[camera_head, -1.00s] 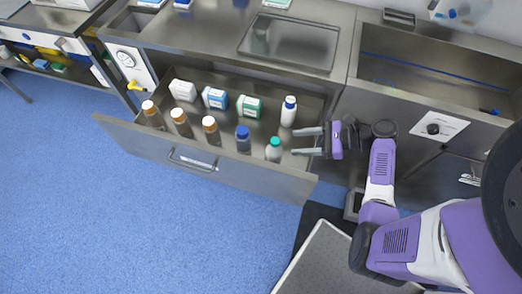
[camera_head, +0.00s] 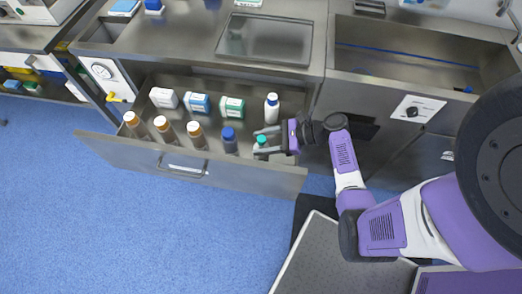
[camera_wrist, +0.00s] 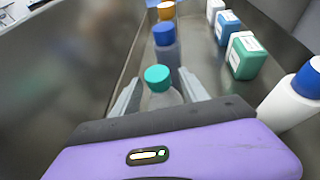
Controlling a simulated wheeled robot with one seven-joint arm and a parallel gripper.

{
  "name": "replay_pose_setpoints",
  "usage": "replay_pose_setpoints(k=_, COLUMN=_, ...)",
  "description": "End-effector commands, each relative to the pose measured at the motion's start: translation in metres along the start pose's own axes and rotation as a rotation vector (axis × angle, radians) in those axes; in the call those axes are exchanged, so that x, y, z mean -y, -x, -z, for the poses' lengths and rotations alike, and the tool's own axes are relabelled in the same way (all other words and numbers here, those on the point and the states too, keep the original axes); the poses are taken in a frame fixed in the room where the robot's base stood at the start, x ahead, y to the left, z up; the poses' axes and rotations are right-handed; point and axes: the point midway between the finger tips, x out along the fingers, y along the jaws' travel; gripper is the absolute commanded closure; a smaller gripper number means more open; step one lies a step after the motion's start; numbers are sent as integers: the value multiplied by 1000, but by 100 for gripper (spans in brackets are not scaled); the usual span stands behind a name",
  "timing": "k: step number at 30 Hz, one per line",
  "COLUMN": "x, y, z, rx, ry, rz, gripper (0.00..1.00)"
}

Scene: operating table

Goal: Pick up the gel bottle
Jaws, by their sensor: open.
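A translucent bottle with a teal cap (camera_head: 262,140) stands upright at the right end of the front row in the open drawer. A white bottle with a blue cap (camera_head: 271,107) stands behind it. No readable label shows which one is the gel bottle. My gripper (camera_head: 258,142) is open, with its fingers pointing left, one on each side of the teal-capped bottle. In the wrist view the teal cap (camera_wrist: 158,78) sits between the two fingers, and the bottle's lower part is hidden by the gripper body. The white bottle (camera_wrist: 293,95) is off to the right there.
The drawer's front wall runs close to the gripper.

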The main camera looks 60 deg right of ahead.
Motion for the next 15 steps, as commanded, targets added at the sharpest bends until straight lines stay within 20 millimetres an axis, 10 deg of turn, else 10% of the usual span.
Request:
replay_pose_setpoints(k=9, x=0, y=0, z=0, rx=0, ry=0, rz=0, gripper=99)
replay_pose_setpoints(k=15, x=0, y=0, z=0, rx=0, ry=0, rz=0, gripper=100)
